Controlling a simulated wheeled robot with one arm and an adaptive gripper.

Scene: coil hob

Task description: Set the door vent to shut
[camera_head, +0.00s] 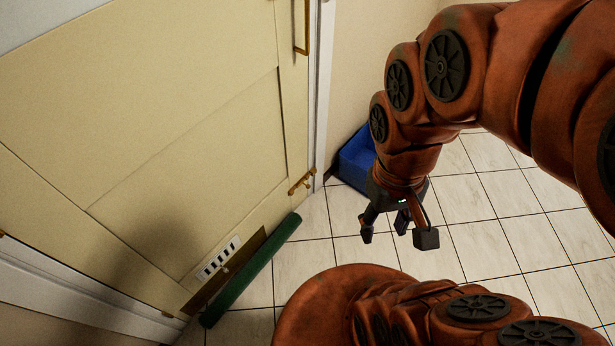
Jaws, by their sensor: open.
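The door vent (219,258) is a small pale panel with several dark slots, low on the cream door (190,150). The slots show dark, so they look open. A small knob (225,268) shows at its lower edge. My gripper (397,236) points down with its dark fingers spread, open and empty. It hangs above the tiled floor, to the right of the vent and well apart from it.
A green roll (252,270) lies along the foot of the door, just in front of the vent. A blue bin (353,163) stands by the wall behind my gripper. A brass handle (301,182) sticks out from the door. Tiled floor (500,205) is clear at right.

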